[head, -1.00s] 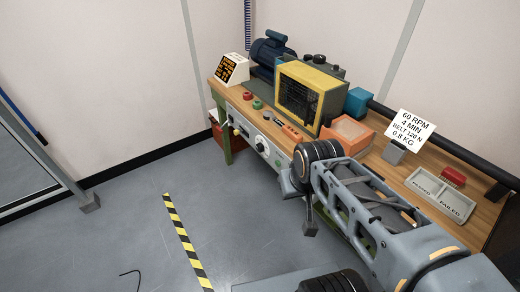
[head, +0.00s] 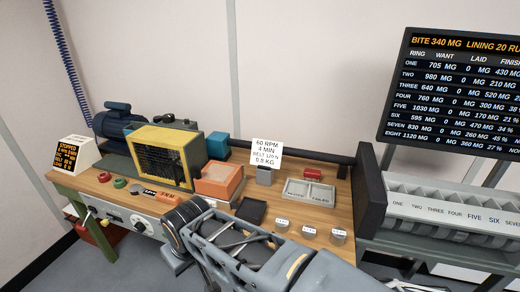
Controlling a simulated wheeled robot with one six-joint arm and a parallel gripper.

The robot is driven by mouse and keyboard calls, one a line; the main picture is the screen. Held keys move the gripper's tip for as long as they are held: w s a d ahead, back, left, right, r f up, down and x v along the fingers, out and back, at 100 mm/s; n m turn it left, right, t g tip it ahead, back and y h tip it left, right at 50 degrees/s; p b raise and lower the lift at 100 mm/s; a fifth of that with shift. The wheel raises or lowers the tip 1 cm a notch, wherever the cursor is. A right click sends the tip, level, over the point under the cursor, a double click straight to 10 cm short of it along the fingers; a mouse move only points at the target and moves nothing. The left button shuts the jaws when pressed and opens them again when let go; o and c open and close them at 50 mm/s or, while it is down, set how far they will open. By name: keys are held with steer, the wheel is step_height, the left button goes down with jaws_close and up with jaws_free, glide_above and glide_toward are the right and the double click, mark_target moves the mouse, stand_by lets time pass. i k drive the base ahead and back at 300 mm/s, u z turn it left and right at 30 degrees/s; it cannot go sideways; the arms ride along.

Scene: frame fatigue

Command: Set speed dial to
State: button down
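A round white-rimmed dial (head: 137,219) sits on the pale front panel of the wooden bench, left of my arm. Its pointer setting is too small to read. A white card (head: 266,153) on the bench reads 60 RPM, 4 MIN, BELT 120 N, 0.8 KG. A small display (head: 67,155) at the bench's left end shows orange text that seems to begin with STOPPED. My arm reaches in from the bottom in front of the bench. My gripper is mostly hidden behind the arm's joint, and its fingers cannot be made out.
A yellow-framed guard (head: 161,156) and a blue motor (head: 118,122) stand at the back left. An orange box (head: 218,182), a two-part tray (head: 309,193) and several metal weights (head: 309,230) occupy the bench. A rack (head: 450,206) and a large board (head: 457,95) stand right.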

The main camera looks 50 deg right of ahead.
mark_target(140, 229)
steer(key=z, duration=0.85)
steer(key=k, duration=0.45)
steer(key=u, duration=0.6)
steer(key=i, duration=0.5)
steer(key=u, duration=0.05)
steer(key=k, duration=0.55)
steer(key=u, duration=0.5)
steer(key=i, duration=1)
steer(key=u, duration=0.85)
